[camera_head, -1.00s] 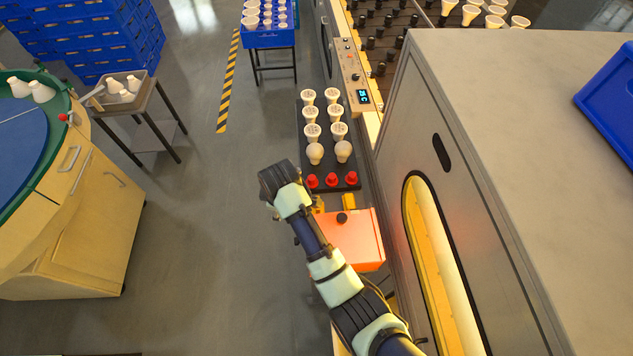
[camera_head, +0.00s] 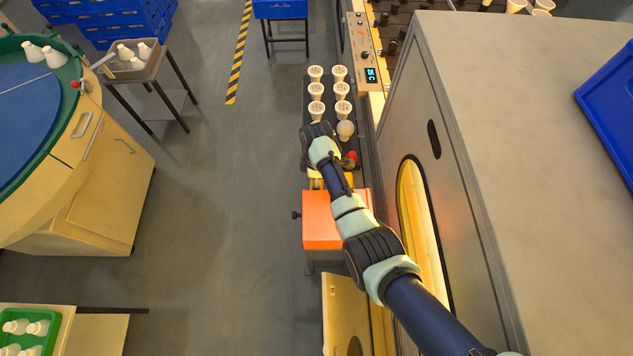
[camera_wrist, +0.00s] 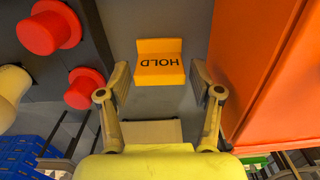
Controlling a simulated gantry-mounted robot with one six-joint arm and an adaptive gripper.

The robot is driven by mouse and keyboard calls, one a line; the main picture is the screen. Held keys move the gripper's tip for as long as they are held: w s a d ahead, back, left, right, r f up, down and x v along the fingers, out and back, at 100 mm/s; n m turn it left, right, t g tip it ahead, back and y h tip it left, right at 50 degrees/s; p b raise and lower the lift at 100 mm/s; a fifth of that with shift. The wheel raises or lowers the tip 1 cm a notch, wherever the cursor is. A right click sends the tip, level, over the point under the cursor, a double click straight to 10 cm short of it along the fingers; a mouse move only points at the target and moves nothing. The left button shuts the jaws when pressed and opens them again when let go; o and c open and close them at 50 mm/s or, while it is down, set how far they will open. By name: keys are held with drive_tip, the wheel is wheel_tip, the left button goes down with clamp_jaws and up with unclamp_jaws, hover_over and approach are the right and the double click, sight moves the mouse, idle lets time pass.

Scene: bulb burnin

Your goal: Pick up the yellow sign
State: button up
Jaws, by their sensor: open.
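The yellow sign (camera_wrist: 160,65) is a small bent plate reading HOLD, upside down in the wrist view. It rests on a dark grey surface between red caps and an orange box. My gripper (camera_wrist: 159,80) is open, with one finger on each side of the sign and visible gaps between. Nothing is held. I cannot clearly make out the sign there.
Red caps (camera_wrist: 50,27) and a pale bulb (camera_wrist: 12,92) are left of the sign in the wrist view. The orange box (camera_head: 321,222) stands close by, also right in the wrist view (camera_wrist: 262,75). A grey oven cabinet (camera_head: 500,150) borders the right; open floor lies left.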

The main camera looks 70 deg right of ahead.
drive_tip(key=shift+f, duration=0.85)
drive_tip(key=c, duration=0.9)
drive_tip(key=shift+r, duration=0.15)
wheel_tip(320, 180, up, 20)
drive_tip(key=p, duration=0.7)
